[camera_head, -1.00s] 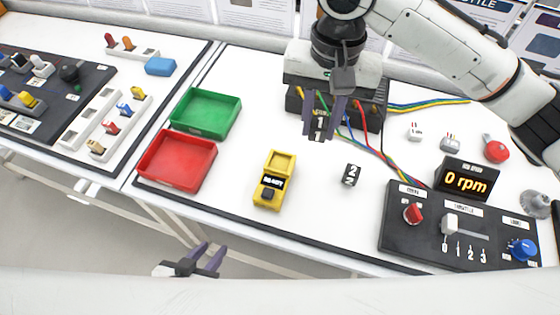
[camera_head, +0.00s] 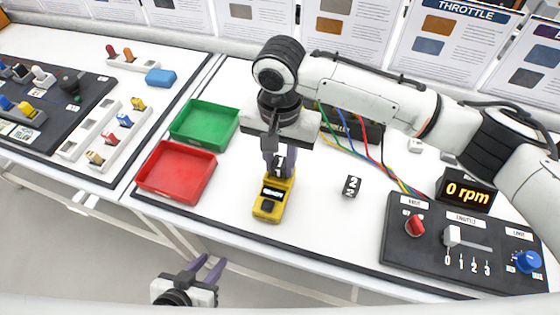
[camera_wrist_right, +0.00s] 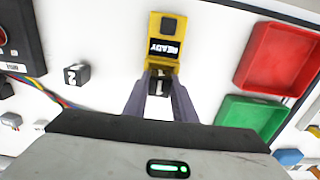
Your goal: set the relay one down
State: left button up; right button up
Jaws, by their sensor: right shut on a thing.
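Relay one is a small dark block marked 1 (camera_head: 279,165). My right gripper (camera_head: 279,160) is shut on it and holds it at the far end of the yellow tester (camera_head: 268,208), whose screen reads READY. In the right wrist view the relay (camera_wrist_right: 158,84) sits between the two fingertips, at the yellow tester's (camera_wrist_right: 168,25) open end. I cannot tell whether the relay touches the tester's socket. A second dark block marked 2 (camera_head: 351,186) lies on the table to the right. My left gripper (camera_head: 208,268) is open and empty, in front of the table's edge.
A red tray (camera_head: 177,193) and a green tray (camera_head: 231,140) stand left of the tester. A control panel (camera_head: 455,262) with a red knob, slider and blue knob is at the right, by the 0 rpm display (camera_head: 466,193). Coloured wires run behind block 2.

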aim_at(280, 162)
jog(key=shift+f, duration=0.35)
jog(key=shift+s+f+p, duration=0.1)
jog(key=shift+f+p, duration=0.15)
jog(key=shift+p, duration=0.1)
jog(key=o, duration=0.8)
jog(key=shift+f, duration=0.1)
jog(key=shift+o, duration=1.2)
jog(key=shift+f, duration=0.2)
jog(key=shift+d, duration=0.1)
jog(key=shift+r+b, duration=0.15)
jog(key=shift+b, duration=0.2)
notch_tip(280, 162, up, 13)
jog(key=shift+p, duration=0.3)
jog(key=shift+r, duration=0.1)
